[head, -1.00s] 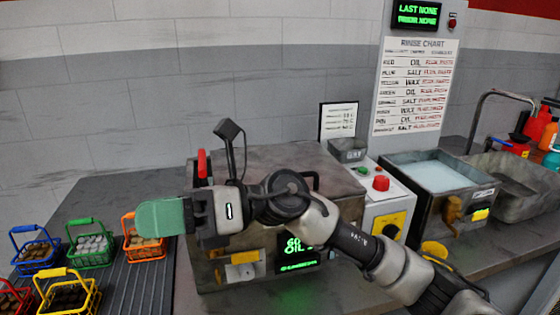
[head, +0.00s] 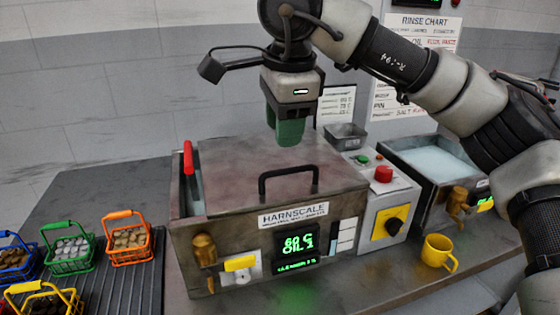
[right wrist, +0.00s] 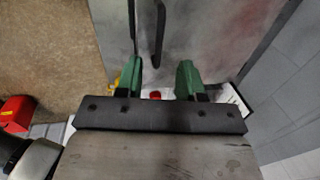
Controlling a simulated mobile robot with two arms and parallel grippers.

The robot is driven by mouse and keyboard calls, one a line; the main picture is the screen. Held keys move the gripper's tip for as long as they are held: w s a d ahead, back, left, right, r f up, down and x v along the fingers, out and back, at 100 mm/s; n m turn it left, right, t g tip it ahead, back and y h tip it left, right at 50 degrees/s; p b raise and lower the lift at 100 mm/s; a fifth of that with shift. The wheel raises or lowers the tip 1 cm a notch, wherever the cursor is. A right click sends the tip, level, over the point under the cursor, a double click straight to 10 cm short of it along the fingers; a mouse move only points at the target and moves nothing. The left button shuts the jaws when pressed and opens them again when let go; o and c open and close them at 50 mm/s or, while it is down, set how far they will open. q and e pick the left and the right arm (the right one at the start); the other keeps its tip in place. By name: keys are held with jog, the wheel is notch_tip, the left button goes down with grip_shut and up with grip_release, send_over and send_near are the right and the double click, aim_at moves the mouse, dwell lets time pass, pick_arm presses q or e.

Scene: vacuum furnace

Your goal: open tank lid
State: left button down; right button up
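The tank (head: 232,250) labelled HARNSCALE stands on the counter with its flat grey-brown lid (head: 230,165) down on top. A black bar handle (head: 288,181) stands up near the lid's front edge. My right gripper (head: 288,142) points down above the lid, above and behind the handle in the head view, not touching it. In the right wrist view its two green fingers (right wrist: 160,78) are spread apart with nothing between them, and the black handle (right wrist: 159,35) lies beyond them. My left gripper is in neither view.
A red lever (head: 188,158) stands at the tank's left side. A control box with a red button (head: 383,174) is on its right, then an open rinse basin (head: 425,165). A yellow mug (head: 438,253) sits front right. Several coloured baskets (head: 129,242) stand on the ribbed mat at left.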

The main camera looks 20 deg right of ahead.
aim_at(280, 170)
jog(key=f, duration=0.2)
jog(key=w+f, duration=0.1)
jog(key=f, duration=0.4)
jog(key=shift+w+f, duration=0.25)
jog(key=shift+w, duration=0.05)
jog(key=shift+c, duration=0.5)
grip_shut()
